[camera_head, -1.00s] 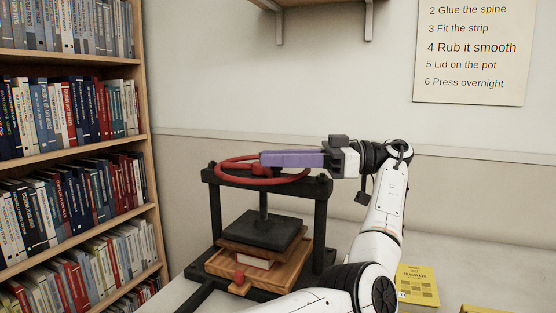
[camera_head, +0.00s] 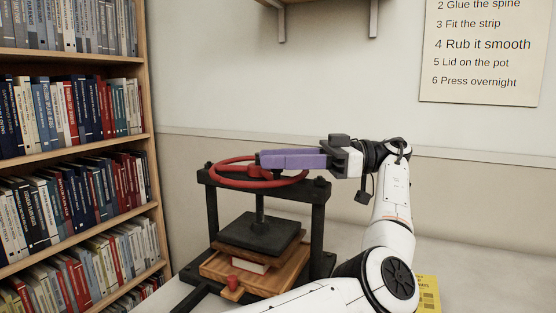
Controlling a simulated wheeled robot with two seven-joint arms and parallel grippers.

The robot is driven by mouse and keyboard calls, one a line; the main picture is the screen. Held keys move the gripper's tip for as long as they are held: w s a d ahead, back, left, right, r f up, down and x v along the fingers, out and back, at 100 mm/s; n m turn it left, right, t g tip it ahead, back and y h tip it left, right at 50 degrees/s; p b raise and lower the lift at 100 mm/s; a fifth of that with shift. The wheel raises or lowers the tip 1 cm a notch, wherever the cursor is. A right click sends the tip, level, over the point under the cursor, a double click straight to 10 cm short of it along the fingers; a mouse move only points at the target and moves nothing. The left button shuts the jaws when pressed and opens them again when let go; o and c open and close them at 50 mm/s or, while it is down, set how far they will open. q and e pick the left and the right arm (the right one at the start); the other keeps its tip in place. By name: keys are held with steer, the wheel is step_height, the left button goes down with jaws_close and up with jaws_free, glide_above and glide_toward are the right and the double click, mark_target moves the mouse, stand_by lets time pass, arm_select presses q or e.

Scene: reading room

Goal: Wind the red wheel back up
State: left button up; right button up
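The red wheel (camera_head: 222,177) lies flat on top of the black press (camera_head: 211,213), above its crossbeam. Its screw runs down to a black plate (camera_head: 258,234). My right gripper is out of view.
A full bookshelf (camera_head: 145,135) stands close on the left. A wall shelf bracket (camera_head: 374,18) hangs above. A yellow book (camera_head: 428,292) lies on the pale table (camera_head: 480,275), partly behind my arm. A sign (camera_head: 482,50) hangs on the wall.

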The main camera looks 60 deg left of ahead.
arm_select(q)
steer(key=shift+o, duration=0.5)
step_height(320, 180, up, 9)
steer(key=p, duration=0.3)
steer(key=shift+r+p, duration=0.2)
steer(key=shift+p, duration=0.15)
steer(key=shift+r, duration=0.3)
steer(key=shift+c, duration=0.3)
